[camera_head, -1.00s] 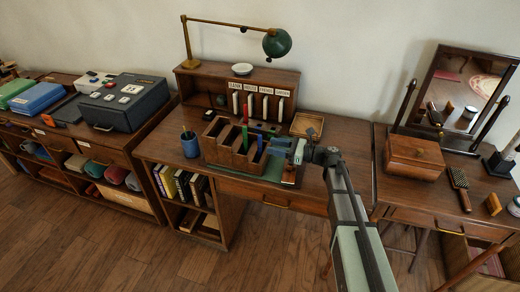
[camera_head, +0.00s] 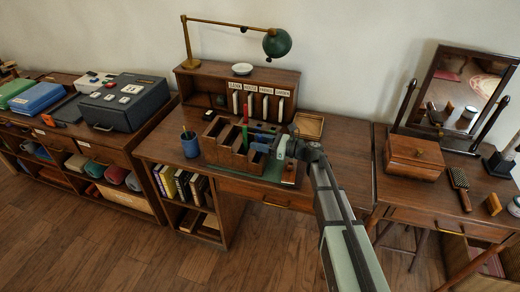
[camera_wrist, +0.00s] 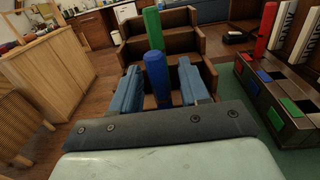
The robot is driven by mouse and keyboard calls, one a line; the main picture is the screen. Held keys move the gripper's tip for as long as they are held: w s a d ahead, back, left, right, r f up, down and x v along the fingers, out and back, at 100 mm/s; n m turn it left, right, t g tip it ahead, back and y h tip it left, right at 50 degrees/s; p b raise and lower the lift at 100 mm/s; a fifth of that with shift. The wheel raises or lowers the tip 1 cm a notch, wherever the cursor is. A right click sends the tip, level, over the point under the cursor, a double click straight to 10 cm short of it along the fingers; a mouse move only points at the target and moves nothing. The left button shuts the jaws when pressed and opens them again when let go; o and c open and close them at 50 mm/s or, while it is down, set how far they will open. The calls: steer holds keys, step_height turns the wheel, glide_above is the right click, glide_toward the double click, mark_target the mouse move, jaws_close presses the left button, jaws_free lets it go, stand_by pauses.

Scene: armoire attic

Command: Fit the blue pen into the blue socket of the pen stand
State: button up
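The blue pen (camera_wrist: 157,72) stands upright in the wooden compartment tray (camera_head: 224,157), between the two blue fingers of my gripper (camera_wrist: 162,86) in the wrist view. The fingers are apart, with a visible gap on the pen's right side; the left finger is close to it. The pen's lower part is hidden by my gripper's body. The pen stand (camera_wrist: 252,92) is at the right of the wrist view, with red, blue and green marked sockets; its blue socket (camera_wrist: 265,76) looks empty. In the head view my gripper (camera_head: 263,145) is over the tray's right end.
A green pen (camera_wrist: 152,27) stands in the tray beyond the blue pen. A red pen (camera_wrist: 267,25) stands upright at the far end of the stand. A blue cup (camera_head: 190,145) is left of the tray; labelled upright slats (camera_head: 265,105) stand behind.

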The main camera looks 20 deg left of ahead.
jaws_close()
stand_by(0.3)
step_height(320, 180, up, 9)
steer(key=shift+r, duration=0.4)
steer(key=shift+w+a+r, duration=0.2)
steer(key=shift+w, duration=0.05)
steer(key=w+a, duration=0.2)
steer(key=w, duration=0.6)
steer(key=w+a+m+t, duration=0.1)
steer(key=w+a, duration=0.2)
steer(key=w, duration=0.6)
steer(key=shift+r+t, duration=0.3)
steer(key=shift+r, duration=0.1)
steer(key=shift+a, duration=0.1)
